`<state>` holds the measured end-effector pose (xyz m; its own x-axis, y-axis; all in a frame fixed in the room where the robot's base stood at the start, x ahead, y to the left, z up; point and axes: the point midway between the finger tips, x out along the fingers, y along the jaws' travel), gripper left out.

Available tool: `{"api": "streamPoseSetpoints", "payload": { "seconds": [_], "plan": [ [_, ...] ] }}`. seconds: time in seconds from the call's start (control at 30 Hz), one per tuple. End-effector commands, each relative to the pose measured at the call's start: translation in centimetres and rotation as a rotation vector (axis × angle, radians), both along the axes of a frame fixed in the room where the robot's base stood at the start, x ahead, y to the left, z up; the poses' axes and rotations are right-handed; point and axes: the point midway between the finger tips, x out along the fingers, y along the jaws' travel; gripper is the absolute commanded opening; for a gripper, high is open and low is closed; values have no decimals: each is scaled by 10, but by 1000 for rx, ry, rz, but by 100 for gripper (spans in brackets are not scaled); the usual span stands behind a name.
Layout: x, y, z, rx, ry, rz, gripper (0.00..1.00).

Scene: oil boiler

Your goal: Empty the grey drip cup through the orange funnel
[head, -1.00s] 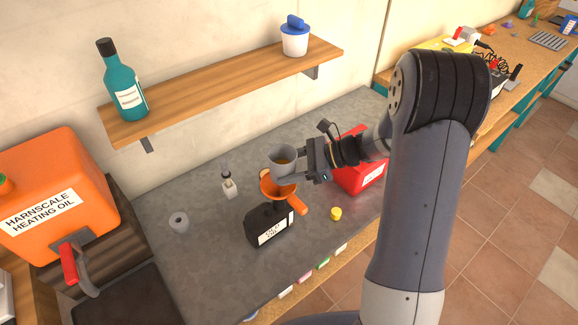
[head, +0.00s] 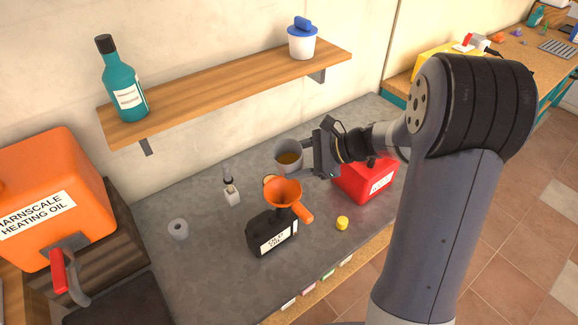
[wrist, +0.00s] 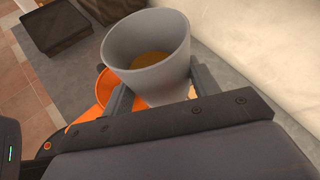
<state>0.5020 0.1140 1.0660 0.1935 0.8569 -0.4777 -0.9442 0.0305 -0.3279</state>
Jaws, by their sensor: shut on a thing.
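The grey drip cup (head: 287,150) is held in my gripper (head: 305,160), its rim upward and roughly upright, with amber-brown liquid inside. It also shows in the wrist view (wrist: 150,55) between the two fingers of my gripper (wrist: 155,95). The orange funnel (head: 283,192) sits in the neck of a black labelled canister (head: 272,232) on the grey counter. In the head view the cup appears just behind the funnel and apart from it. In the wrist view the funnel (wrist: 104,92) is partly hidden behind the cup and finger.
A red box (head: 362,182) stands right of the canister. A wooden shelf (head: 220,95) runs above. An orange heating oil tank (head: 40,190) stands at left.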

Motion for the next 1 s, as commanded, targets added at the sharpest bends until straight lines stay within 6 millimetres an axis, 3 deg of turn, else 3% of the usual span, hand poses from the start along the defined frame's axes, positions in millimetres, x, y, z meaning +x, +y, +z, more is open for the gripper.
{"api": "streamPoseSetpoints", "payload": {
  "seconds": [1.0],
  "plan": [
    [4,-2,1,-69,-142,0,31]
  ]
}}
